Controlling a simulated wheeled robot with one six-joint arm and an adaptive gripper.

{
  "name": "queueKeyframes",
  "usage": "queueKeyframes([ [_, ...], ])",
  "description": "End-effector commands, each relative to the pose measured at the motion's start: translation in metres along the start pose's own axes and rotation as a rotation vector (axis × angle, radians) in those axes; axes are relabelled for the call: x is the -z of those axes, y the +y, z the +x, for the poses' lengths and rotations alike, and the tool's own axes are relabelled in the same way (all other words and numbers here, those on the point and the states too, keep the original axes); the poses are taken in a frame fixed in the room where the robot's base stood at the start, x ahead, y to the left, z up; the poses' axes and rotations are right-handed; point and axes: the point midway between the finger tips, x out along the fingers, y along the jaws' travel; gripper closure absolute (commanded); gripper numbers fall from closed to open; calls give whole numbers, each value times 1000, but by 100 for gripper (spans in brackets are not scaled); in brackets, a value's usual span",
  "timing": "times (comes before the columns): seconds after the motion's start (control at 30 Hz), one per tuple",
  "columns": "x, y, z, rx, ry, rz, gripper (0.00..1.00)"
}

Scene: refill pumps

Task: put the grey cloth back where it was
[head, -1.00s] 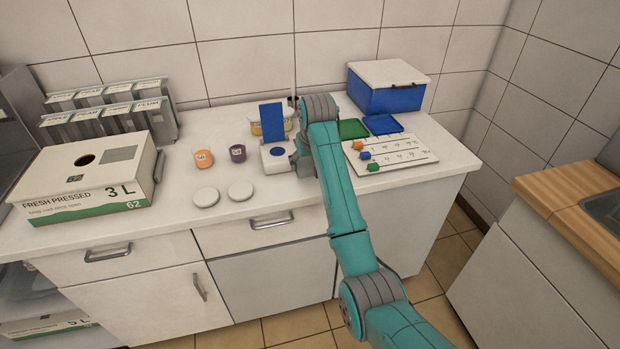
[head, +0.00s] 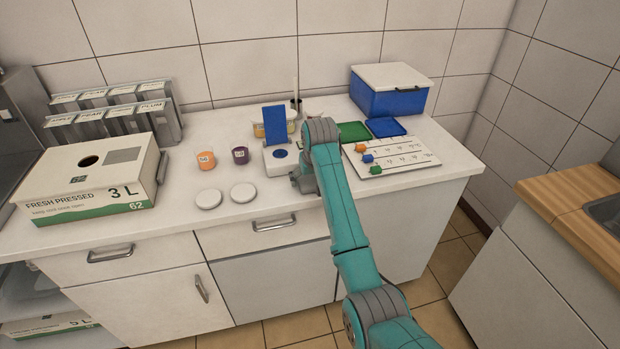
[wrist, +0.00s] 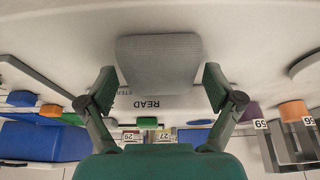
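The grey cloth (wrist: 158,62) looks like a pale rounded rectangle in the wrist view. It lies on the white counter between the fingers of my gripper (wrist: 158,88). The fingers are spread wide, one on each side of the cloth, with a gap on both sides. I cannot tell how high the fingers are above the counter.
An orange cup (head: 206,160), a purple cup (head: 240,155) and two white lids (head: 208,199) stand left of my arm. A white device with a blue panel (head: 275,125) is close by. A board with coloured pegs (head: 400,158) and a blue box (head: 388,98) are right.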

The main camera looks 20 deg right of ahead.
Motion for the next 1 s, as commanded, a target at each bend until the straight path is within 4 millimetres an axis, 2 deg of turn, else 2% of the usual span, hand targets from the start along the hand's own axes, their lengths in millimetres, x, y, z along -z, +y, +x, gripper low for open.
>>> queueKeyframes([
  [0.33,1,0,-1,0,1,0,3],
  [0.47,2,0,-10,0,2,0,3],
  [0.57,2,0,-26,0,3,0,3],
  [0.8,2,0,-75,0,5,0,3],
  [1.0,2,0,-106,0,2,0,3],
])
